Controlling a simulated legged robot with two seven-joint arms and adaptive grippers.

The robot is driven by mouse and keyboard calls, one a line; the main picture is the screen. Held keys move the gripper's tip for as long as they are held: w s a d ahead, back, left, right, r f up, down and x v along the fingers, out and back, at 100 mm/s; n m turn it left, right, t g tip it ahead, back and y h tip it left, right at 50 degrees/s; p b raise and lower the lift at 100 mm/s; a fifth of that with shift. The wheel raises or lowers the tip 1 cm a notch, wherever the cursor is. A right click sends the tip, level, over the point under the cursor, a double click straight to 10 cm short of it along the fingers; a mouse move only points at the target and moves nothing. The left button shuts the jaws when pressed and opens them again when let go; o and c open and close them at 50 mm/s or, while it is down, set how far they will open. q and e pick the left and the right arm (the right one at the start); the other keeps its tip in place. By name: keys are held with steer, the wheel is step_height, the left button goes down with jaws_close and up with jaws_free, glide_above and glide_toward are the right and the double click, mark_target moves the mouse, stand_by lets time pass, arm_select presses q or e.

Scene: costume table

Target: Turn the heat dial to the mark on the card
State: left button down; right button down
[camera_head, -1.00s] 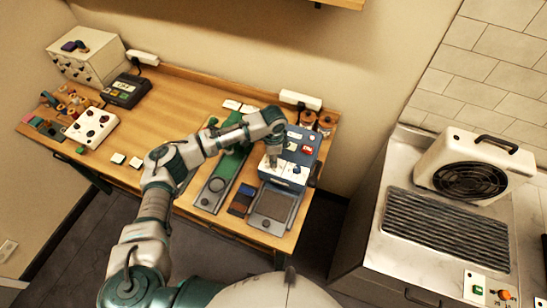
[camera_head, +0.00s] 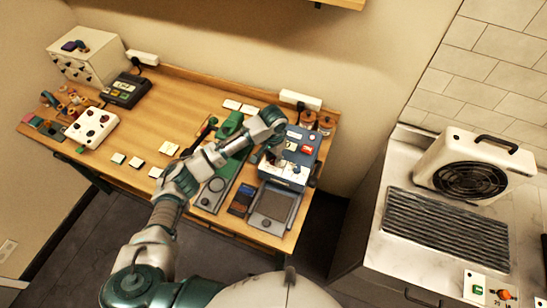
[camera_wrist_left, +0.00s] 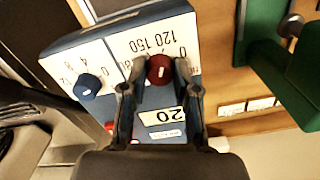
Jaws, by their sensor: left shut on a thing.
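The blue machine (camera_head: 304,142) stands at the right end of the wooden table. Its sloped white panel carries a red dial (camera_wrist_left: 160,66) and a blue dial (camera_wrist_left: 87,87). Upside-down scale numbers, 120 and 150 among them, show around the red dial. My left gripper (camera_wrist_left: 160,88) is shut on the red dial, one finger on each side. In the head view the left gripper (camera_head: 271,157) is at the machine's front panel and hides the dial. The dial's pointer is not clear.
A green press (camera_head: 230,125) stands left of the machine. A grey scale (camera_head: 273,206) lies in front of it. A power strip (camera_head: 300,99) and brown spools (camera_head: 325,121) are behind. The table's middle is mostly clear, with several small white tiles (camera_head: 136,161).

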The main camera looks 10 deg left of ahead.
mark_target(274, 158)
arm_select(q)
steer(key=n, duration=0.4)
steer(key=shift+n, duration=0.3)
steer(key=shift+w+r+n, duration=0.1)
steer(key=shift+r+n, duration=0.05)
steer(key=shift+n, duration=2.45)
steer(key=c, duration=1.1)
jaws_free()
steer(key=shift+o, duration=1.2)
step_height(274, 158, up, 12)
steer(key=shift+f, duration=0.2)
steer(key=shift+w, duration=0.1)
